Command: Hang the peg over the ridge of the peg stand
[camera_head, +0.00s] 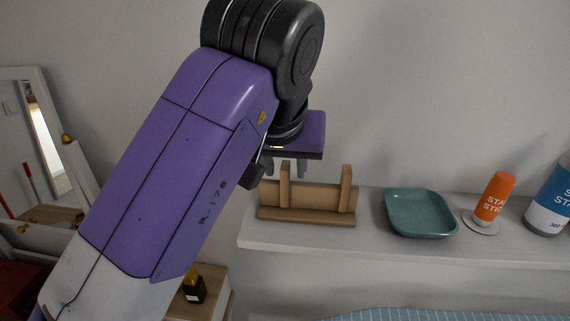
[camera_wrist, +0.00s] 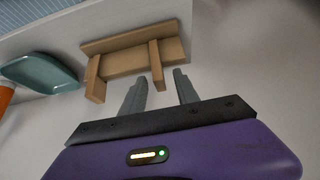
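The wooden peg stand (camera_head: 318,199) stands on the white shelf, with a long base and a low ridge board; it also shows in the wrist view (camera_wrist: 120,62). Two light wooden uprights rise at it, the left one (camera_head: 285,186) and the right one (camera_head: 346,186). I cannot tell which, if either, is the loose peg. My gripper (camera_head: 285,170) points down over the left upright. In the wrist view its grey fingers (camera_wrist: 159,77) are apart, one on each side of that upright's top, with gaps showing. Nothing is clamped between them.
A teal dish (camera_head: 420,213) sits on the shelf (camera_head: 300,239) right of the stand. An orange stick container (camera_head: 494,197) and a blue and white can (camera_head: 550,200) stand further right. The wall is close behind. The shelf's left end is near the stand.

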